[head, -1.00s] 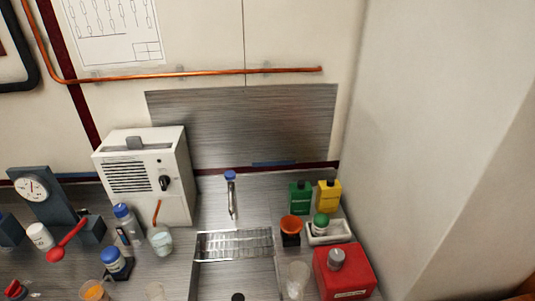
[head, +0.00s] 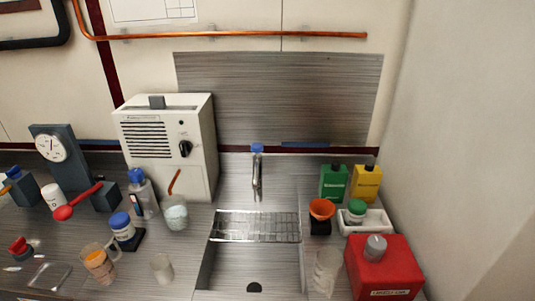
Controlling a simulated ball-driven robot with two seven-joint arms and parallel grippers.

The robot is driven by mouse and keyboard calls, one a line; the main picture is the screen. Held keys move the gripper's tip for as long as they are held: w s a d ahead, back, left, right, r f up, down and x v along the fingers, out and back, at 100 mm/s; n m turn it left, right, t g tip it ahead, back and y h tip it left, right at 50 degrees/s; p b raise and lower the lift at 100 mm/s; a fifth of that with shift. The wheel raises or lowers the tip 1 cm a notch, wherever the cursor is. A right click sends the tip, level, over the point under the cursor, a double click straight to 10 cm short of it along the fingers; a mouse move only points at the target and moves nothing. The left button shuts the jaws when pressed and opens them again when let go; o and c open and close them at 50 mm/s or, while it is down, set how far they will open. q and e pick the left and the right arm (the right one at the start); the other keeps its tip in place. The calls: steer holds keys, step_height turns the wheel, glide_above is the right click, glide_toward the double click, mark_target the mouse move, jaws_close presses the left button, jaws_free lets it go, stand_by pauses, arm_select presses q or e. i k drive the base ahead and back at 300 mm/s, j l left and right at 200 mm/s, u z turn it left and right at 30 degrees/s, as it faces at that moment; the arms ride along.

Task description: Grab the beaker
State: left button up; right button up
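Several glass vessels that could be the beaker stand on the steel counter; I cannot tell which is meant. One beaker with pale granular contents and a copper-coloured stick (head: 175,214) stands in front of the white box. A beaker with orange contents (head: 99,265) is at the lower left. A small, seemingly empty beaker (head: 162,268) stands left of the sink. A taller clear vessel (head: 325,272) stands at the sink's right edge, beside the red container. Neither of my grippers is in view.
The sink (head: 250,270) has a wire rack (head: 256,226) across its back and a tap (head: 257,172) behind. A white box (head: 165,145), a dial gauge stand (head: 60,155), bottles and a red ladle (head: 77,203) crowd the left. A red container (head: 383,268) stands right.

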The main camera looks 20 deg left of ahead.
mark_target(174, 207)
steer(key=u, duration=1.35)
steer(key=j+u, duration=0.1)
steer(key=j, duration=0.4)
steer(key=i+j+u, duration=0.15)
steer(key=j, duration=0.3)
